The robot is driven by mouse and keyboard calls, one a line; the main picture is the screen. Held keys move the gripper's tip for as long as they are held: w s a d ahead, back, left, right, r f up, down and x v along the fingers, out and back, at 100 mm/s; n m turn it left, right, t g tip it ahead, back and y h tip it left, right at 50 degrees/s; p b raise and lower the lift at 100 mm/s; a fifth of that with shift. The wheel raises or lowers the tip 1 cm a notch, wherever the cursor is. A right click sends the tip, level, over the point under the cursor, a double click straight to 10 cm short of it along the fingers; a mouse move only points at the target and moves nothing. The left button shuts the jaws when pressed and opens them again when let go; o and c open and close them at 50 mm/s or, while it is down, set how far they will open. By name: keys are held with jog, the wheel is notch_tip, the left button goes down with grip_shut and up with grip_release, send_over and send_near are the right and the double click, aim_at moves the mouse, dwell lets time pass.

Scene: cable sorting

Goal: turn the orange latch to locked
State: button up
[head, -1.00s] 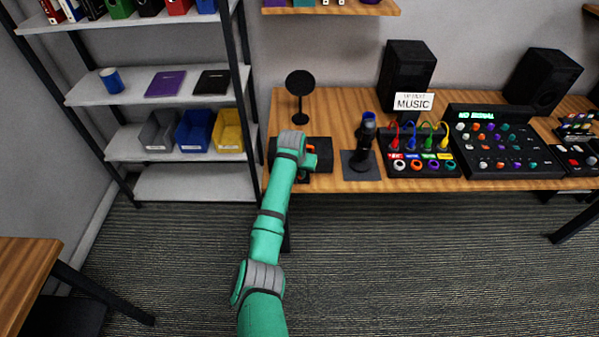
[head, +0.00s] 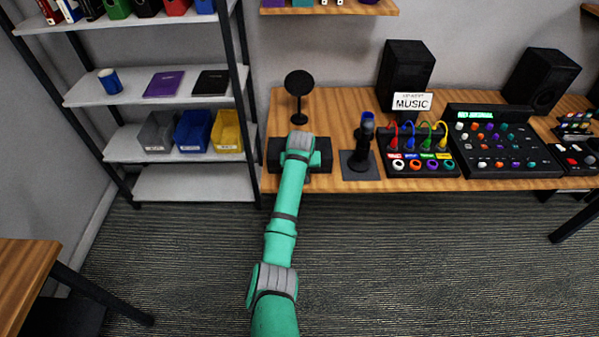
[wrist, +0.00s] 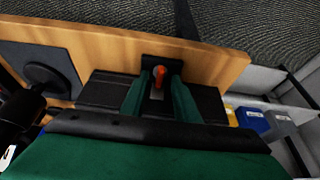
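The orange latch (wrist: 160,75) shows in the wrist view as a small upright piece on a dark plate, near the far edge of a black box (wrist: 105,90). My gripper (wrist: 161,84) has its two green fingers apart, with the latch between their tips and a small gap at each side. I cannot tell whether either finger touches it. In the head view the black box (head: 274,155) sits at the left end of the wooden desk. My green arm and wrist cover its middle there, and the latch is hidden.
A round black disc on a stand (head: 299,85) is behind the box. A microphone-like device on a dark pad (head: 361,165) stands just right of it. A panel with coloured cables (head: 420,165) is further right. A shelf with bins (head: 194,130) stands left of the desk.

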jog(key=shift+r, duration=0.1)
jog(key=v, duration=1)
jog(key=shift+r, duration=0.3)
jog(key=shift+s, duration=0.15)
